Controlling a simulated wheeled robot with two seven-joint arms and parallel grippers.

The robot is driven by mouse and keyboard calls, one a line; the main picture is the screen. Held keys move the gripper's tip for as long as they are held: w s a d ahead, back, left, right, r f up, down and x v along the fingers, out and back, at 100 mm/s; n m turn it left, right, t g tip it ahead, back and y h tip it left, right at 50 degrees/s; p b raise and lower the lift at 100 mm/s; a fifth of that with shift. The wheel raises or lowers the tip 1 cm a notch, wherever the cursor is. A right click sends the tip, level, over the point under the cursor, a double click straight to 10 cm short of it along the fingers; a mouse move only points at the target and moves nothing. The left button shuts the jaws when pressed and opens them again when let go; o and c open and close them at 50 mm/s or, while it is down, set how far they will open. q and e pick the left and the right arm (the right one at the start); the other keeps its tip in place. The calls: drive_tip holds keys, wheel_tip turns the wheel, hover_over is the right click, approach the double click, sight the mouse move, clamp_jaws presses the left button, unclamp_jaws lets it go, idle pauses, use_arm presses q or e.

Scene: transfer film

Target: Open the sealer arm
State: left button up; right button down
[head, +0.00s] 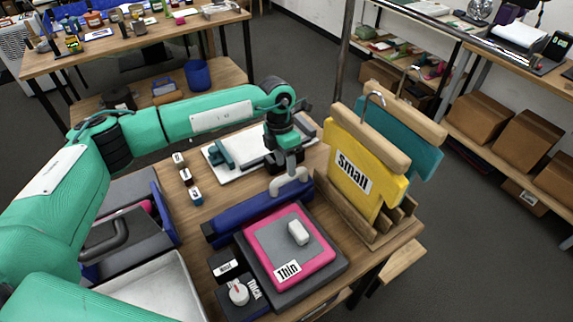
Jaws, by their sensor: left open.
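The sealer arm (243,215) is a long dark blue bar lying across the table behind the pink pad. A pale grey looped handle (304,186) stands up at its right end. My left gripper (288,168) points down at the handle with its fingers open. The fingertips overlap the top of the handle in the picture; I cannot tell whether they touch it. A dark blue block with a white dial (238,293) sits in front of the bar, at the left. My right gripper is out of view.
A pink-framed pad labelled "Thin" (318,268) lies on a dark slab, with a small white block (298,232) on it. A wooden rack (368,232) holding yellow (372,144) and teal pieces stands close right. A white board (240,172) lies behind. Small bottles (186,177) stand left.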

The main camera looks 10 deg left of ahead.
use_arm(q)
drive_tip(key=shift+s+d+f+p, duration=0.15)
drive_tip(key=shift+s+f+p, duration=0.1)
drive_tip(key=shift+f, duration=0.6)
drive_tip(key=shift+s+d+f+p, duration=0.1)
drive_tip(key=shift+f+p, duration=0.1)
drive_tip(key=shift+f, duration=0.65)
clamp_jaws()
